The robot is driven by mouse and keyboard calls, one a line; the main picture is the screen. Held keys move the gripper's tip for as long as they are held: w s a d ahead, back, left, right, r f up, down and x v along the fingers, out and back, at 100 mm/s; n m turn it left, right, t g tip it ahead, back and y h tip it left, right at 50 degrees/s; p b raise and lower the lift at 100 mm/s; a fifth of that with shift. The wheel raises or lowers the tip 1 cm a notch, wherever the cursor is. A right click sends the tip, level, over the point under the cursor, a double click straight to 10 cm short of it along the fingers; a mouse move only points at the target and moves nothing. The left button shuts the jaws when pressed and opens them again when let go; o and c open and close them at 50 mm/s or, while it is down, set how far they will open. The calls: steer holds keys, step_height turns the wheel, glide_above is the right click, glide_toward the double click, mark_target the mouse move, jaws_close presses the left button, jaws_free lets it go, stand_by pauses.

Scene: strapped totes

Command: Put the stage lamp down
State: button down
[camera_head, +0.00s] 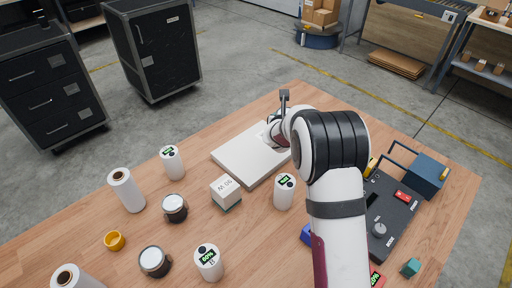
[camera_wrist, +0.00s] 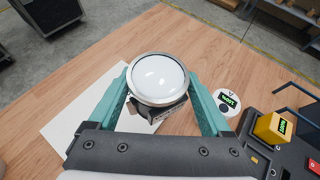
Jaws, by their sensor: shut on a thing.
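The stage lamp (camera_wrist: 157,77) shows in the wrist view as a round, glossy white lens in a silver rim, with a dark body below. My gripper (camera_wrist: 160,88) has one teal finger on each side of the lamp and is shut on it. The lens faces up toward the wrist camera. In the head view my arm hides most of the gripper, and I cannot make out the lamp clearly.
The white board also shows in the head view (camera_head: 235,158). A labelled white cylinder (camera_wrist: 228,100) stands right of the lamp, near a dark case (camera_head: 385,225) with a yellow block (camera_wrist: 272,127). Jars, rolls and a white box (camera_head: 226,190) crowd the front left. Bare wood (camera_wrist: 215,50) lies beyond the lamp.

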steer(key=shift+w+a+f, duration=0.65)
steer(key=shift+a+f, duration=1.1)
steer(key=shift+f, duration=0.05)
steer(key=shift+w+a+f, duration=0.6)
steer(key=shift+a+f, duration=1.2)
steer(key=shift+w+a+f, duration=0.65)
steer(key=shift+a+f, duration=1.1)
steer(key=shift+f, duration=0.05)
steer(key=shift+f, duration=0.1)
